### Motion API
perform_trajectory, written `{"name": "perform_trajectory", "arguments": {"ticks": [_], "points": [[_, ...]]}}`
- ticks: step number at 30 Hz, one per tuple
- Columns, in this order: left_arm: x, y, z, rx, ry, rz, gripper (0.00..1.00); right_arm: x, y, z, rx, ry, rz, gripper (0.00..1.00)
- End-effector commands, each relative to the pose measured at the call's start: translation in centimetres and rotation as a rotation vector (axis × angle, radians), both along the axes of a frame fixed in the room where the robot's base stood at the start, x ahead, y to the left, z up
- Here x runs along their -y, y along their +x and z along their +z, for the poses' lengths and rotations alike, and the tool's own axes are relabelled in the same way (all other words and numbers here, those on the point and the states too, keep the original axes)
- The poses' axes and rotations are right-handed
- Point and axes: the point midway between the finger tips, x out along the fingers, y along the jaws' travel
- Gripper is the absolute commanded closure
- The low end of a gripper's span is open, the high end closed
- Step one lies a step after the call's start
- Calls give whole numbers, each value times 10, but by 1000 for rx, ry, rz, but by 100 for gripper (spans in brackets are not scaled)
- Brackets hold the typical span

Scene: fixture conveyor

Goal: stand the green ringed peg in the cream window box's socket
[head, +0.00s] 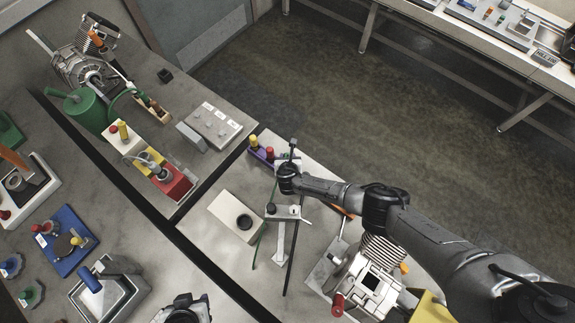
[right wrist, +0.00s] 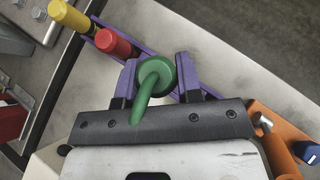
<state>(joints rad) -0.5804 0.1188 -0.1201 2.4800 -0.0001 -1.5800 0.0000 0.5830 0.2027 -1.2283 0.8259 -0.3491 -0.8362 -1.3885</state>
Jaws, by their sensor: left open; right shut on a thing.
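The green ringed peg (right wrist: 155,80) is between the two fingers of my right gripper (right wrist: 157,82), which is shut on it. It is over the right part of the purple rack, lined up with the red and yellow pegs; I cannot tell if it still sits in the rack. In the head view my right gripper (head: 284,168) is largely hidden by its wrist. The cream window box (head: 222,207) lies on the bench below and left of it, with a dark round socket (head: 244,221) on top. My left gripper (head: 183,311) is open at the bottom edge.
The purple rack (head: 259,158) holds a yellow (right wrist: 70,18) and a red peg (right wrist: 112,43). An orange part (right wrist: 275,135) is right of my right gripper. A finned machine (head: 365,270) stands right of the cream box. A dark gap (head: 180,240) divides the benches.

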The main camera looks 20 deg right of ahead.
Motion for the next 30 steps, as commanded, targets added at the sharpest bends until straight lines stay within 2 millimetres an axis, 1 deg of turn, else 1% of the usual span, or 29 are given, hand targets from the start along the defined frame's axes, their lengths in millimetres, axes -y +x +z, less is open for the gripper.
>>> {"name": "perform_trajectory", "arguments": {"ticks": [1, 15, 30], "points": [[-1, 0, 3, 0, 2, -1, 57, 0, 0, 4, 1, 1, 0, 100], [-2, 0, 4, 0, 7, -5, 57, 0, 0, 28, 1, 0, -1, 100], [2, 0, 4, 0, -6, 4, 57, 0, 0, 31, 0, 0, 0, 100]]}}
